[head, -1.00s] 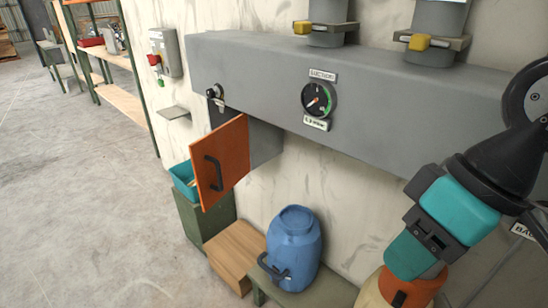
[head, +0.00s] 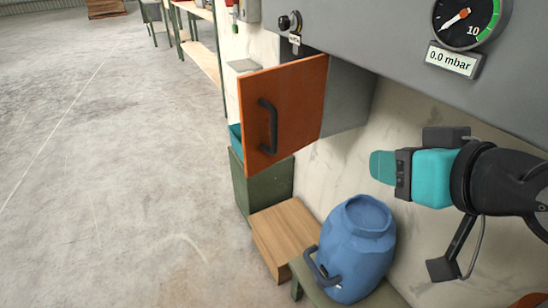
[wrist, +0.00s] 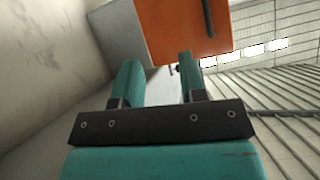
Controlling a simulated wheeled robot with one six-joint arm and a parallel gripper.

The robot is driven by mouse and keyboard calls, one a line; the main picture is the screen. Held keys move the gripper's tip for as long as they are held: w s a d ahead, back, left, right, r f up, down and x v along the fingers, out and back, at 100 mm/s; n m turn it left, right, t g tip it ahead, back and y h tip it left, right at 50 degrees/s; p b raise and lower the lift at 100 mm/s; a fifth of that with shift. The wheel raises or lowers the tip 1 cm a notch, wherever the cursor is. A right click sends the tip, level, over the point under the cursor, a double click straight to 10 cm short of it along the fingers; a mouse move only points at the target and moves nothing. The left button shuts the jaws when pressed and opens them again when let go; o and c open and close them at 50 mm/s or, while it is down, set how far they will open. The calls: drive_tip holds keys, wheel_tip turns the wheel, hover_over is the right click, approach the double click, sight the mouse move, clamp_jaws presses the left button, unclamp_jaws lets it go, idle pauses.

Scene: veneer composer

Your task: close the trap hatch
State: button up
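The trap hatch (head: 295,110) is an orange panel with a black bar handle (head: 268,127). It stands open, swung out from the grey box (head: 346,98) under the long grey housing. It also shows at the top of the wrist view (wrist: 180,35), with part of the handle at its right. My gripper (head: 380,167) is right of the hatch in the head view, pointing left, apart from it and touching nothing. In the wrist view its two teal fingers (wrist: 159,75) are spread with nothing between them. The handle is clear of the fingers.
A blue barrel (head: 362,240) stands below my gripper on a green bench. A wooden box (head: 283,235) and a green crate (head: 262,185) stand under the hatch. A gauge (head: 465,20) is on the housing above. The floor at left is open.

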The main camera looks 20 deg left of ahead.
drive_tip(key=s+a+f+n+t+y+b, duration=0.2)
drive_tip(key=a+f+n+t+y+b, duration=0.1)
drive_tip(key=a+y+b, duration=0.3)
drive_tip(key=p, duration=1.4)
approach(276, 121)
drive_tip(key=shift+h, duration=0.3)
drive_tip(key=x, duration=0.9)
drive_tip(key=shift+a+r, duration=0.2)
drive_tip(key=shift+w+a, duration=0.45)
drive_tip(key=shift+a, duration=0.05)
clamp_jaws()
